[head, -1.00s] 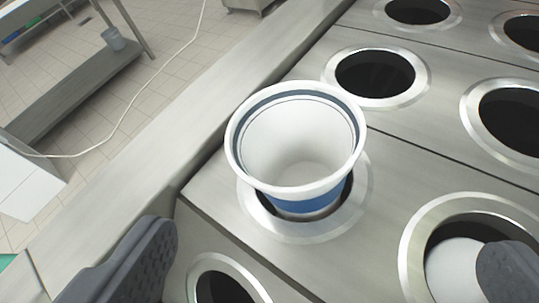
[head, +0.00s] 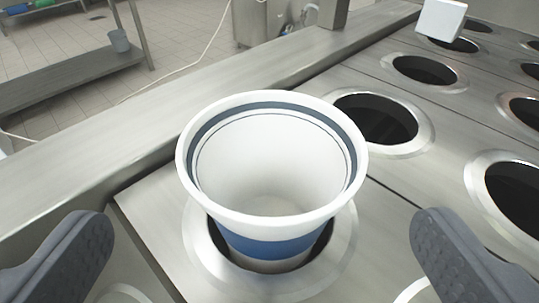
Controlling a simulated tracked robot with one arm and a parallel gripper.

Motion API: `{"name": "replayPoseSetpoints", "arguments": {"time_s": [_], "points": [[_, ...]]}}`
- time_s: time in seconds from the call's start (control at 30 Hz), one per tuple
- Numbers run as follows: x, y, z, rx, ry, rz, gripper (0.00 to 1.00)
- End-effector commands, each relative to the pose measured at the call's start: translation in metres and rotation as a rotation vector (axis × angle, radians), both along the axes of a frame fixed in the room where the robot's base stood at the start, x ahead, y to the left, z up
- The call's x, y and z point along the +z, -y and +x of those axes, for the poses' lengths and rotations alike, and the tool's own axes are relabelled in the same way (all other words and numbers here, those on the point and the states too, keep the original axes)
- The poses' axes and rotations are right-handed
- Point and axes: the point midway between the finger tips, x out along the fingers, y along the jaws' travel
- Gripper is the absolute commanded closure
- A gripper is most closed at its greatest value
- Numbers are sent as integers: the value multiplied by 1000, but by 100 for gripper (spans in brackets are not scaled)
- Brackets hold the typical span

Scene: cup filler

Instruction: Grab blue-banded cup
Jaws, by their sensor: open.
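The white cup with a blue band (head: 270,246) stands in a round metal-rimmed hole of the steel plate, in the middle of the head view. It is upright and looks empty inside, with a dark stripe under its rim. My gripper (head: 262,255) is open, one dark grey finger at the lower left and one at the lower right. The cup is between and ahead of the fingers, and neither finger touches it. The cup's lower part is hidden inside the hole.
Empty holes (head: 376,119) lie to the right and behind the cup in the steel plate. A white block-like object (head: 441,19) is at the top right. A raised steel rail (head: 150,130) runs along the left side. The tiled floor lies beyond it.

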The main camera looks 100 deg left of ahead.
Motion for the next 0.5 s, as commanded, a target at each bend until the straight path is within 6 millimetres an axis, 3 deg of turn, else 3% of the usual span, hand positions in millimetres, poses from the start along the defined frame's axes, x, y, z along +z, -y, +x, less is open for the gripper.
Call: {"name": "replayPoseSetpoints", "arguments": {"time_s": [0.1, 0.37, 0.5], "points": [[-7, -19, -4, 5, -4, 2, 0], [-12, -35, -3, 1, -1, 0, 0], [-18, -52, -4, 5, -5, -1, 0]]}}
